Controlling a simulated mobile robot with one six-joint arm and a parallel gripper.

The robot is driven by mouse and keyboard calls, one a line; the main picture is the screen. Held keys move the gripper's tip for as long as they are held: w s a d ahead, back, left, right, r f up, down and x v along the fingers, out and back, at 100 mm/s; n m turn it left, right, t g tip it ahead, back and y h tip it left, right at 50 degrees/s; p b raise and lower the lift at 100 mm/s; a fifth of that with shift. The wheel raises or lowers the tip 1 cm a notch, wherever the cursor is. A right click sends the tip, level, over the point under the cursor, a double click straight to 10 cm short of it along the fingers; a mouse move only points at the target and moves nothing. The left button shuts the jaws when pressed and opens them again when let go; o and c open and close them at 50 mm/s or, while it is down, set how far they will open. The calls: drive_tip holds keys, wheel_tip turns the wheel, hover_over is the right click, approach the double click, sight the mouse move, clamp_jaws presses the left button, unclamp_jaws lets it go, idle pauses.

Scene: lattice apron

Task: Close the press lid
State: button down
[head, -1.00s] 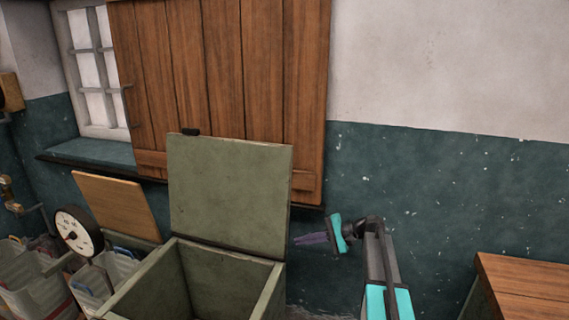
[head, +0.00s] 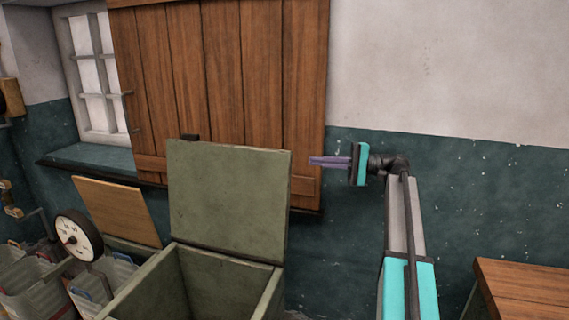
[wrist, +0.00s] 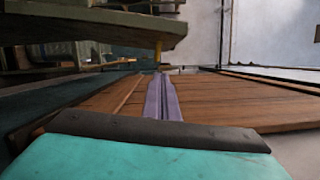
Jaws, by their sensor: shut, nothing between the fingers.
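The press is a green box with its lid (head: 228,197) standing open, about upright at the back edge of the box. The box (head: 215,280) is open at the top and its inside looks empty. My gripper (head: 314,161) is to the right of the lid, near the height of its upper edge, pointing left and apart from it. Its purple fingers are shut with nothing between them. In the wrist view the shut fingers (wrist: 163,100) point ahead, and a greenish panel edge, which may be the lid, shows at the upper left.
A wooden shutter (head: 220,80) hangs on the wall behind the lid. A round gauge (head: 76,236) and bins (head: 30,280) stand left of the box. A wooden table (head: 525,290) is at the lower right. Wall space right of my arm is clear.

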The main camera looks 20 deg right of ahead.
sight(284, 162)
drive_tip(key=shift+a, duration=0.1)
drive_tip(key=shift+w+a+r+p, duration=0.15)
drive_tip(key=shift+a+p, duration=0.5)
drive_tip(key=shift+a, duration=1.25)
drive_tip(key=shift+a+r+p, duration=0.2)
drive_tip(key=shift+a+p, duration=0.5)
drive_tip(key=shift+a, duration=1.15)
drive_tip(key=shift+w+a+r+p, duration=0.15)
drive_tip(key=shift+a+p, duration=0.5)
drive_tip(key=shift+a, duration=1.25)
